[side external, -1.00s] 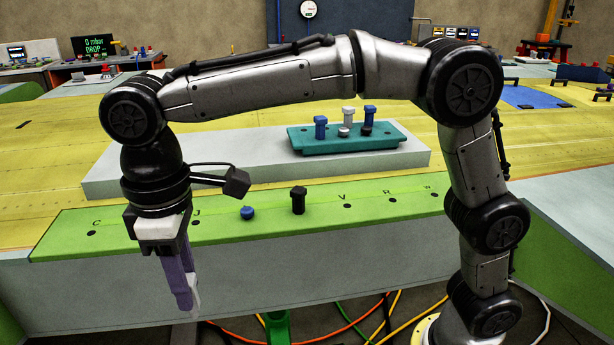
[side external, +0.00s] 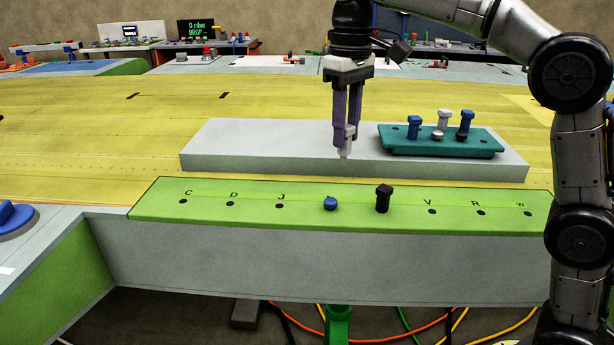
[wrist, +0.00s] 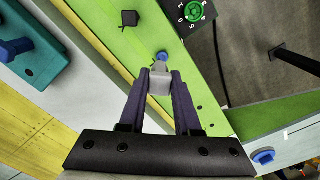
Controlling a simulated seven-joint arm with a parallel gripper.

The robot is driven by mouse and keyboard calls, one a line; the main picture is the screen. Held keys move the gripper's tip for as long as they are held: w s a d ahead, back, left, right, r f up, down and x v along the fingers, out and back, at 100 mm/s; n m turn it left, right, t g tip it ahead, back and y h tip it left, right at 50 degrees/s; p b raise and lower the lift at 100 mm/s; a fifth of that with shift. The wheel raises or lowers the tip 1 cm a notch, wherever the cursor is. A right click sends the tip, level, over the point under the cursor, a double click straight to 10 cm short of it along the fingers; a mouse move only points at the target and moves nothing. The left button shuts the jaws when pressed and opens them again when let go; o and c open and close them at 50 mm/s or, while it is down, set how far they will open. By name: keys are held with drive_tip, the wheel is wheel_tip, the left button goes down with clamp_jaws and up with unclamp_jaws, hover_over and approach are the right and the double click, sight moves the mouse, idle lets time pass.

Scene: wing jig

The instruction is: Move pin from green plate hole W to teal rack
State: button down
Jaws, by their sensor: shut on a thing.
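My gripper (side external: 345,142) points down and is shut on a pale grey pin (side external: 344,156), which also shows between the fingertips in the wrist view (wrist: 160,82). The pin hangs in the air left of the teal rack (side external: 446,148), by the pale block's front edge. The green plate (side external: 305,213) lies nearer the camera. Its hole W (side external: 528,213) at the right end shows dark and empty. The rack holds several pins, including a left blue pin (side external: 414,127), a white pin (side external: 443,122) and a right blue pin (side external: 467,122).
A blue pin (side external: 330,203) and a black pin (side external: 383,198) stand in the green plate, below and near my gripper in the picture. The rack stands on a long pale block (side external: 260,150), whose left part is clear. The yellow surface (side external: 90,150) lies behind.

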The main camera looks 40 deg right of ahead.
drive_tip(key=s+d+r+m, duration=0.1)
drive_tip(key=d+r+m, duration=0.15)
drive_tip(key=d, duration=0.75)
drive_tip(key=s+d+r+m, duration=0.1)
drive_tip(key=d+m, duration=0.2)
drive_tip(key=d, duration=0.6)
drive_tip(key=s+d+r+m, duration=0.1)
drive_tip(key=s+d+m, duration=0.2)
drive_tip(key=s+d, duration=0.35)
drive_tip(key=s+d+m, duration=0.2)
drive_tip(key=s+d, duration=0.1)
drive_tip(key=d, duration=0.7)
drive_tip(key=shift+w+a+f, duration=0.1)
drive_tip(key=shift+f, duration=1.35)
drive_tip(key=shift+w+a+f, duration=0.1)
drive_tip(key=shift+f, duration=1.3)
drive_tip(key=shift+s, duration=0.1)
drive_tip(key=shift+f, duration=1.4)
drive_tip(key=c, duration=0.5)
unclamp_jaws()
drive_tip(key=shift+c, duration=0.2)
